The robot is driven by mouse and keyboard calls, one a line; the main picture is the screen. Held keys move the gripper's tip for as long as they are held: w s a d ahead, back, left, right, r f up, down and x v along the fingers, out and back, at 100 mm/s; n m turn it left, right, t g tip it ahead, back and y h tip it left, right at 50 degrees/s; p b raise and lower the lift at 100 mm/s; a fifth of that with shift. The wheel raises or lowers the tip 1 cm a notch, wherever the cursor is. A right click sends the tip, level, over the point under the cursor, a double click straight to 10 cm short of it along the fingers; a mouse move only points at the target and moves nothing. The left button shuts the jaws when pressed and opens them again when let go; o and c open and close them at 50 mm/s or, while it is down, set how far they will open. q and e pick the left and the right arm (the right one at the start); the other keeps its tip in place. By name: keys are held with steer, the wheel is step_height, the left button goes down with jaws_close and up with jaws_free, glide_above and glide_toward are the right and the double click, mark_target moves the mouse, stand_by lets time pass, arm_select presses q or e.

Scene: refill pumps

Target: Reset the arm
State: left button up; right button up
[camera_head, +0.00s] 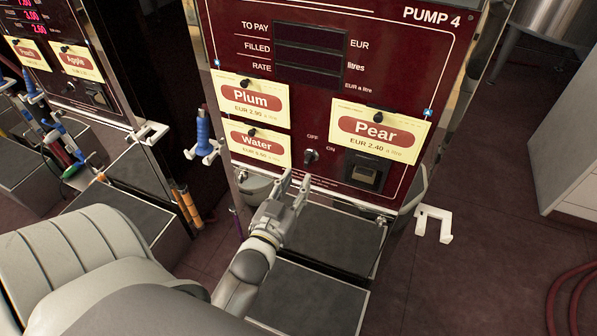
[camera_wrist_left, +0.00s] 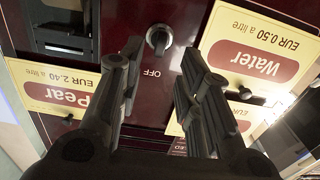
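My left arm reaches in from the lower left, and its grey left gripper (camera_head: 294,182) is in front of the lower part of the PUMP 4 panel (camera_head: 300,110). Its two fingers are apart with nothing between them. They point at the panel just below the dark rotary switch (camera_head: 311,156), marked OFF and ON. In the left wrist view the open gripper (camera_wrist_left: 162,62) has the switch (camera_wrist_left: 159,39) just beyond the gap between its fingertips, apart from them. My right gripper is not in view.
Plum (camera_head: 252,100), Water (camera_head: 257,143) and Pear (camera_head: 377,130) cards hang on the panel. A blue-handled nozzle (camera_head: 203,133) sits in a white holder at the left. An empty white holder (camera_head: 433,223) is at the right. A red hose (camera_head: 572,300) lies on the floor.

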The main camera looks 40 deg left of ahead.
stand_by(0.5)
arm_select(q)
steer(key=s+d+f+m+g+h, duration=0.1)
steer(key=s+d+f+g, duration=0.15)
steer(key=f, duration=0.85)
steer(key=s+d+f+m+g+h, duration=0.1)
steer(key=s+d+f+g+h, duration=0.2)
steer(key=f, duration=0.7)
steer(key=s+d+f+g, duration=0.2)
steer(key=s+d+f, duration=0.15)
steer(key=f, duration=0.75)
steer(key=s+d+f+m+g+h, duration=0.15)
steer(key=s+f+g, duration=0.25)
steer(key=s+f, duration=0.75)
steer(key=s+a+f+m+g, duration=0.1)
steer(key=s+f, duration=0.3)
steer(key=s, duration=0.4)
steer(key=s+a+f+g+y, duration=0.1)
steer(key=s+a+f+g, duration=0.1)
steer(key=s, duration=0.7)
steer(key=shift+a+f+m+g, duration=0.15)
steer(key=shift+f+m+g, duration=0.2)
steer(key=shift+f+g, duration=0.55)
